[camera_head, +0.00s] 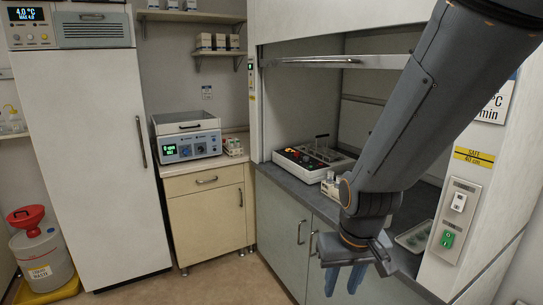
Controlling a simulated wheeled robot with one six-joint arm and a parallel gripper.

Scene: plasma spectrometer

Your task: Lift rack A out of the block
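The block (288,153), a low dark and pale unit with red and black details on its front, sits on the bench inside the fume hood. A rack with an upright handle (322,143) stands in its top; I cannot read a letter on it, so I cannot tell whether it is rack A. My gripper (345,280) hangs low in front of the hood's base cabinet, below and to the right of the block and well apart from it. Its blue fingers point down with a gap between them and nothing visible in it.
The hood's sash (330,61) is raised above the block. A small rack of vials (331,185) stands at the bench edge, partly behind my arm. A tray (414,236) lies on the bench to the right. A benchtop instrument (187,138) stands on the wooden cabinet. Floor at centre left is clear.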

